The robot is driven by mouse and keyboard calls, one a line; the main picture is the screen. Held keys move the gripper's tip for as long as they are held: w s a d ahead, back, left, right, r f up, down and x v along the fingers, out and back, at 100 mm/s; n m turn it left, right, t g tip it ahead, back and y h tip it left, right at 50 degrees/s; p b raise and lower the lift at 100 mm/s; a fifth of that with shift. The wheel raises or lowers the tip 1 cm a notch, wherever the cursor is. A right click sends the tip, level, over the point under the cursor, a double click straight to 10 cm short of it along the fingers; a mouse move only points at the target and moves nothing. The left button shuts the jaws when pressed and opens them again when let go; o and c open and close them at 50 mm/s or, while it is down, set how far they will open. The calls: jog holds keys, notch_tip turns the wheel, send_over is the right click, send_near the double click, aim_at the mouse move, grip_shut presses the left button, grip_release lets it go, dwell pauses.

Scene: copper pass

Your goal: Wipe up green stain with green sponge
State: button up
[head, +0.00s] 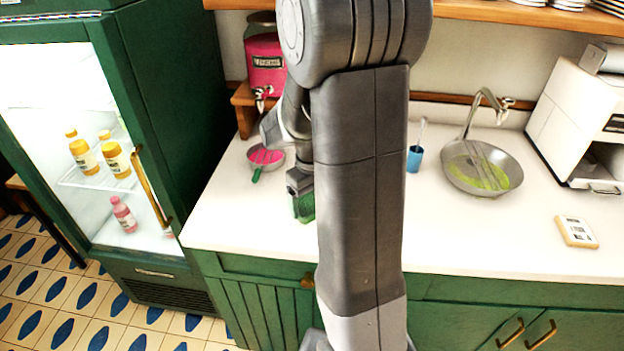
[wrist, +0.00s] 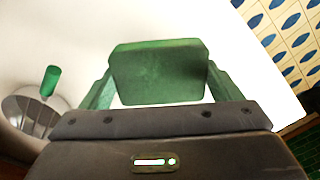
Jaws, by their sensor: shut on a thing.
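My gripper (head: 303,200) is shut on the green sponge (wrist: 158,72). The sponge is a block held between the two green fingers in the wrist view, and it also shows low under the gripper in the head view (head: 304,208). The gripper is over the left part of the white counter, near its front. Whether the sponge touches the counter I cannot tell. I see no distinct green stain on the bare counter; my arm hides the counter's middle. Yellow-green matter (head: 490,178) lies inside a grey pan (head: 460,155) at the right.
A pink-filled bowl with a green handle (head: 265,157) sits behind and left of my gripper. A pink drink dispenser (head: 265,65) stands at the back. A blue cup (head: 414,158), a small pale box (head: 576,231) and a white machine (head: 575,110) are to the right. A green fridge (head: 180,110) stands left.

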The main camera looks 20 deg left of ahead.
jog(key=shift+r+p, duration=1.6)
jog(key=shift+r, duration=0.85)
jog(key=shift+r+p, duration=0.1)
jog(key=shift+p, duration=1.2)
